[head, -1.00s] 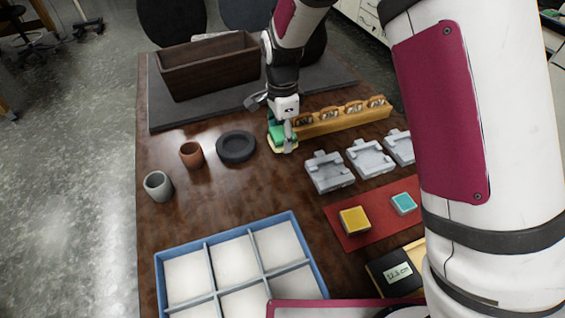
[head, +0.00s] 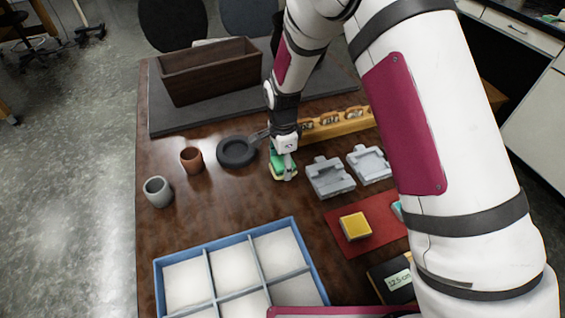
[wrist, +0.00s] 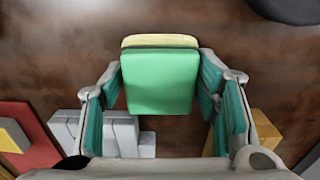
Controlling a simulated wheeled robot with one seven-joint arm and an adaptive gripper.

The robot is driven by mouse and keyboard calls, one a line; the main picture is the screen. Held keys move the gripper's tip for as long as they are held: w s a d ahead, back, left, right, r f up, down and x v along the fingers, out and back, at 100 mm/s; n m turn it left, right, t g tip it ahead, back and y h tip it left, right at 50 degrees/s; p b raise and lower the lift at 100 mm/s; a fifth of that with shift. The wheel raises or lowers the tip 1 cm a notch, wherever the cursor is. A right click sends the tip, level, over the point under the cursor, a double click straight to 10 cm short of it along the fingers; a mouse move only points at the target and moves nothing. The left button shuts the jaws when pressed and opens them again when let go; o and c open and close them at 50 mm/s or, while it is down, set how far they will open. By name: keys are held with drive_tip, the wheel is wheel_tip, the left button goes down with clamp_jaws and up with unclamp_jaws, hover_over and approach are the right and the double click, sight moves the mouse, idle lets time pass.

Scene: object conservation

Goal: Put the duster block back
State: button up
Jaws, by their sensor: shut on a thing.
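The duster block (head: 277,162), green with a pale yellow layer, is held in my gripper (head: 284,172) over the middle of the dark wooden table. In the wrist view the duster block (wrist: 160,82) sits between the two fingers, with its yellow edge at the far side. My gripper (wrist: 160,90) is shut on it. In the head view the fingers hide part of the block. I cannot tell whether its underside touches the table. The grey fixtures (head: 329,178) stand just to the right of it.
A black round dish (head: 237,161) lies close on the left, with a brown cup (head: 191,160) and a grey cup (head: 158,191) beyond. A wooden rack (head: 340,122) stands behind. A red mat (head: 343,249) with a yellow block (head: 355,226) and a blue divided tray (head: 208,268) are nearer.

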drive_tip(key=shift+f, duration=0.15)
drive_tip(key=o, duration=1.1)
